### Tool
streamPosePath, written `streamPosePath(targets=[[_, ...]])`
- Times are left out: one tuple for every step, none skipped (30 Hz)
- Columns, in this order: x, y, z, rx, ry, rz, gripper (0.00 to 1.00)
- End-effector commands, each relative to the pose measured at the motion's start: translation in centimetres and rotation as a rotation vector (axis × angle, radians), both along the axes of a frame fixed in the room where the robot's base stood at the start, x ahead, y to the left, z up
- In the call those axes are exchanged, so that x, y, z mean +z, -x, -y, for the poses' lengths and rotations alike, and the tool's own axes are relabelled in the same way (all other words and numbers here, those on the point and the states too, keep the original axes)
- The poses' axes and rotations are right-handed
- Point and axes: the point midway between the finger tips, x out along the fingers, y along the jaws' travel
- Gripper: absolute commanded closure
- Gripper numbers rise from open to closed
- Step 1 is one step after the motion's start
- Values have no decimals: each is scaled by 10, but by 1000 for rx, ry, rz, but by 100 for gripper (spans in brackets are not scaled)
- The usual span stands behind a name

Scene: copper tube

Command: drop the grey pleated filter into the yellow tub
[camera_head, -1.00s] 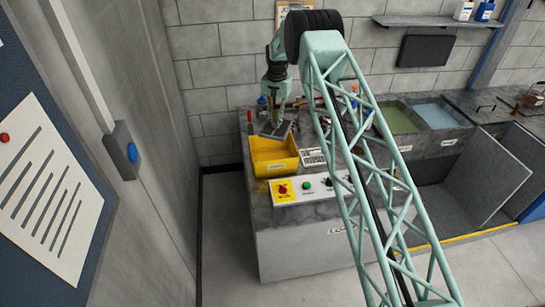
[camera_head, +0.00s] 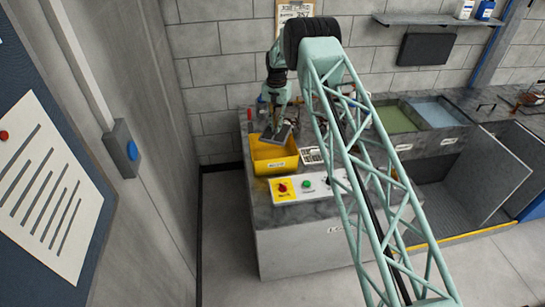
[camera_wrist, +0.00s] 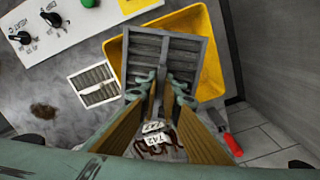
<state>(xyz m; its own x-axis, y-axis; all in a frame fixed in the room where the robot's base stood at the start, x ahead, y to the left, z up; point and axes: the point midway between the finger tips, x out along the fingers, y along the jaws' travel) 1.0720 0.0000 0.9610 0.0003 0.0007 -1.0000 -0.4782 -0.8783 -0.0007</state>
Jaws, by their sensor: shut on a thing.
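The grey pleated filter (camera_wrist: 180,50) is a square framed panel with slats. In the wrist view its near edge is between the fingertips of my gripper (camera_wrist: 163,88), which is shut on it. The yellow tub (camera_wrist: 210,70) lies beneath the filter in that view, its walls showing on both sides. In the head view the tub (camera_head: 275,167) stands at the counter's left front. My gripper (camera_head: 276,127) holds the filter (camera_head: 284,134) tilted over the tub's back part. The filter hides some of the tub's inside in the wrist view.
A white-framed slatted piece (camera_wrist: 95,83) lies beside the tub. A red-handled tool (camera_wrist: 233,145) is near the counter edge. Green (camera_head: 395,118) and blue (camera_head: 437,114) recessed bins are farther right.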

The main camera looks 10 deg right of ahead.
Motion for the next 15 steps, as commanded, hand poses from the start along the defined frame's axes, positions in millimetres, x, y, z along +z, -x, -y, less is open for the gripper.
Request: streamPosePath(targets=[[-4,0,0,0,0,-1,100],[-7,0,0,0,0,-1,100],[-10,0,0,0,0,-1,100],[-12,0,0,0,0,-1,100],[-13,0,0,0,0,-1,100],[-16,0,0,0,0,-1,100],[-17,0,0,0,0,-1,100],[-18,0,0,0,0,0,100],[-19,0,0,0,0,0,100],[-20,0,0,0,0,0,100],[-21,0,0,0,0,0,100],[-21,0,0,0,0,0,100],[-22,0,0,0,0,0,100],[-22,0,0,0,0,0,100],[-22,0,0,0,0,1,100]])
